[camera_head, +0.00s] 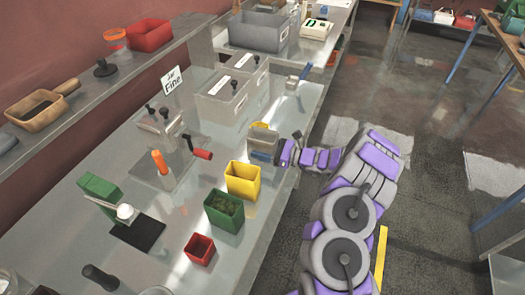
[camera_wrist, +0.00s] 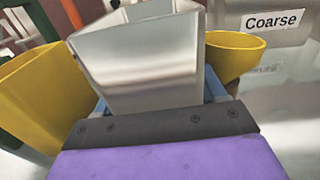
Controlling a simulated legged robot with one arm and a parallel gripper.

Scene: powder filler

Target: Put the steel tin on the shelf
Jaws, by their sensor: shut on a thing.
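The steel tin (camera_wrist: 140,65) fills the middle of the wrist view, open at the top and held roughly upright. My gripper (camera_head: 264,156) is shut on it; in the wrist view the blue fingers (camera_wrist: 213,88) are mostly hidden behind the tin. In the head view the tin (camera_head: 262,139) is small and partly covered by the gripper, above the workbench beyond the yellow bin. The shelf (camera_head: 86,95) runs along the wall at the upper left, well away from the gripper.
A wooden scoop (camera_head: 38,109), a black-knobbed item (camera_head: 105,69), an orange-lidded jar (camera_head: 115,40) and a red box (camera_head: 149,34) stand on the shelf. Yellow (camera_head: 242,182), green (camera_head: 224,208) and red (camera_head: 200,249) bins stand on the bench. The filler (camera_head: 160,133) and "Fine" sign (camera_head: 172,79) lie between tin and shelf.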

